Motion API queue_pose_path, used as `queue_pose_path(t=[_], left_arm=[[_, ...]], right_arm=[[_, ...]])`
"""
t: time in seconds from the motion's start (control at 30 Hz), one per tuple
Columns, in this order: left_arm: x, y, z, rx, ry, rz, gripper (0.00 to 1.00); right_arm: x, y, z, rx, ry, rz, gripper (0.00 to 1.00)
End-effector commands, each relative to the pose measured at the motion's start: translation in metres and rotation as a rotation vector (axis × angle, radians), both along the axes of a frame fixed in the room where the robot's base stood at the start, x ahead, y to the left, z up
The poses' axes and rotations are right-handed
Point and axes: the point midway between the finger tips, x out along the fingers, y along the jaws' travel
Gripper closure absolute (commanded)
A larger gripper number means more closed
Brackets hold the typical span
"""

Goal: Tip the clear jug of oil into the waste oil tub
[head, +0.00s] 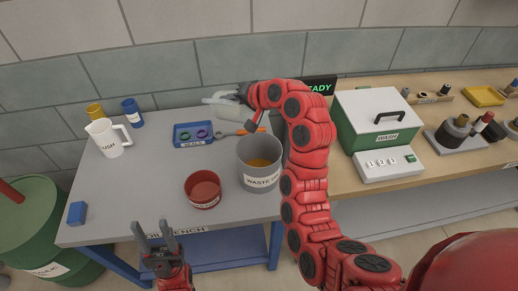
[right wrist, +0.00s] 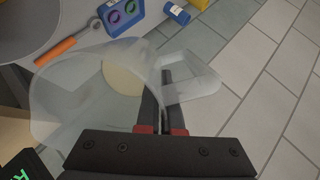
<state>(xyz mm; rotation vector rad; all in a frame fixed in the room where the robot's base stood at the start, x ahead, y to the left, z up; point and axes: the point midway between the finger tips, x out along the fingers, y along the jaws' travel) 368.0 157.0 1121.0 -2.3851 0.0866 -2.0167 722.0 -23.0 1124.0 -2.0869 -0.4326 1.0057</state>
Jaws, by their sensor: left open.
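The clear jug (head: 206,122) is held up behind and left of the grey waste oil tub (head: 258,182). It also shows in the right wrist view (right wrist: 75,105), with a pale yellow patch of oil inside. My right gripper (right wrist: 163,85) is shut on the jug's handle (right wrist: 198,82); in the head view, the wrist partly hides it. The jug looks tilted, but how far I cannot tell. The tub stands on the bench with brown oil inside. My left gripper (head: 153,237) is open and empty in front of the bench.
A red bowl (head: 203,190) stands left of the tub. A blue seals tray (head: 194,134), a wrench with an orange handle (right wrist: 62,48) and a white jug (head: 107,140) are also on the bench. A green wash unit (head: 377,128) stands to the right.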

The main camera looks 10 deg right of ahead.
Motion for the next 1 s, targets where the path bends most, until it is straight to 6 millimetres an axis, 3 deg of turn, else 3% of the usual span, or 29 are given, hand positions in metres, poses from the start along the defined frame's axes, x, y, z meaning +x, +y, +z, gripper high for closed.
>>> queue_pose_path(t=[0.33, 1.0], left_arm=[[0.0, 0.0, -0.022, 0.0, 0.0, 0.0, 0.5], [0.0, 0.0, -0.022, 0.0, 0.0, 0.0, 0.5]], right_arm=[[-0.004, -0.003, -0.009, 0.059, -0.074, -0.001, 1.0], [-0.004, -0.003, -0.005, 0.067, -0.088, 0.0, 1.0]])
